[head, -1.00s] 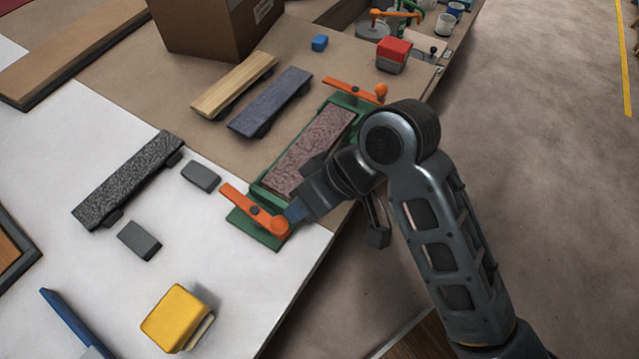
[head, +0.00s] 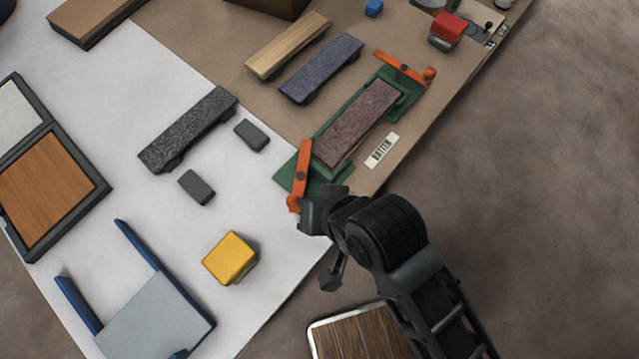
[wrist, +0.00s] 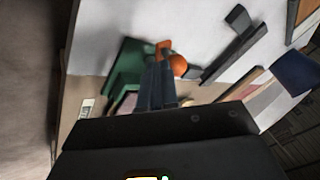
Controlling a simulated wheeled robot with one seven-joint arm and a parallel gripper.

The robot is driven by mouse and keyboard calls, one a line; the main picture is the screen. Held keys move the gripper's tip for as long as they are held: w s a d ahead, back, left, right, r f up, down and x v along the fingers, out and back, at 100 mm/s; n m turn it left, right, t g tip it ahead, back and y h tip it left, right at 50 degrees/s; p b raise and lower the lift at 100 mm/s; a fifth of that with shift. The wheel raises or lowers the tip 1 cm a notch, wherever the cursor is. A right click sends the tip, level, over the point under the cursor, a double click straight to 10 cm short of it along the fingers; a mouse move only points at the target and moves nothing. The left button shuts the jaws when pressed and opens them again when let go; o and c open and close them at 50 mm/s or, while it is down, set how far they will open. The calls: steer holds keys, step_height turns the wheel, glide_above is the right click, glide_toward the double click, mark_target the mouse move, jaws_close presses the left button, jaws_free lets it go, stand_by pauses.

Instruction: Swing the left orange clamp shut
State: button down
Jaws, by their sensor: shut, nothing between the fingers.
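The left orange clamp (head: 302,172) is a bar with a round knob (head: 294,203), on the near end of the green fixture (head: 286,178). Its tip points up the picture, beside the near-left end of the brown-purple block (head: 350,130); I cannot tell whether it overlaps the block. My gripper (head: 304,216) is shut and empty, right at the knob. In the wrist view my closed fingers (wrist: 157,82) are beside the orange knob (wrist: 179,65); contact is unclear. The far orange clamp (head: 402,69) lies at the fixture's other end.
A yellow block (head: 230,258) sits left of my gripper, near the table edge. Two small grey blocks (head: 252,135) (head: 197,187) and a dark speckled bar (head: 188,130) lie further left. A blue-sided grey tray (head: 155,325) is at lower left. The floor right of the table is clear.

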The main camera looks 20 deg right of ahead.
mark_target(291, 207)
steer(key=a+m, duration=0.1)
steer(key=a+m+h, duration=0.2)
steer(key=m, duration=0.1)
steer(key=shift+w+a+t, duration=0.15)
steer(key=shift+w+t, duration=0.15)
steer(key=shift+t, duration=0.1)
steer(key=shift+w+a, duration=0.4)
steer(key=shift+a, duration=0.4)
steer(key=shift+a+r, duration=0.1)
steer(key=shift+a, duration=0.1)
